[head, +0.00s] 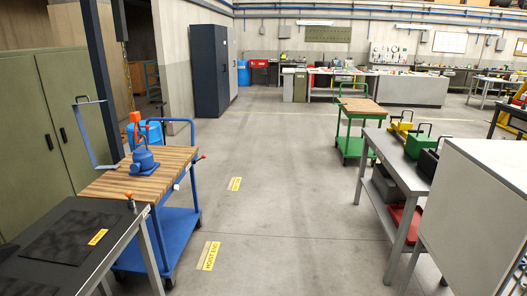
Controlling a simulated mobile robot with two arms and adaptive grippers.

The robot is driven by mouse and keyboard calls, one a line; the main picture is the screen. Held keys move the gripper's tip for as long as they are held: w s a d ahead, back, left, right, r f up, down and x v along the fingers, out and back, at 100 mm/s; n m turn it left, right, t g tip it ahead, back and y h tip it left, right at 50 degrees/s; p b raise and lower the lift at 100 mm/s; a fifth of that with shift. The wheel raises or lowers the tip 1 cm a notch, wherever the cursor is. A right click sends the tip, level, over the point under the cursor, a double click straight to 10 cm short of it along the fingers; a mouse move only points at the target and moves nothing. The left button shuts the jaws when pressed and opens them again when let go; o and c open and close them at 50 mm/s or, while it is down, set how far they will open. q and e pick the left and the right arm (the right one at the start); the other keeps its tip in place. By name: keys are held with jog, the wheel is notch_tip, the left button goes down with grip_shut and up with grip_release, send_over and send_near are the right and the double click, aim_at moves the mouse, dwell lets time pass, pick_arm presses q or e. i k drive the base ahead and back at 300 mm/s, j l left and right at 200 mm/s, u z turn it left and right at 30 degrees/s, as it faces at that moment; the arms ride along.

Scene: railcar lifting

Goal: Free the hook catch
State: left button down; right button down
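A blue hoist-like unit (144,161) stands on the wooden top (114,185) of a blue cart at the left. An orange part (135,119), perhaps a hook, rises above it. The hook's catch is too small to make out. Neither of my grippers is in view.
A grey table (395,160) with toolboxes and a white cabinet (480,215) are at the right. A green cart (362,105) stands farther back. The middle floor is clear.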

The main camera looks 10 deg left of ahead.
aim_at(147, 127)
jog(key=i, duration=2.4)
jog(key=i+l, duration=0.1)
jog(key=i, duration=4.7)
jog(key=j+u, duration=0.1)
jog(key=u, duration=4.6)
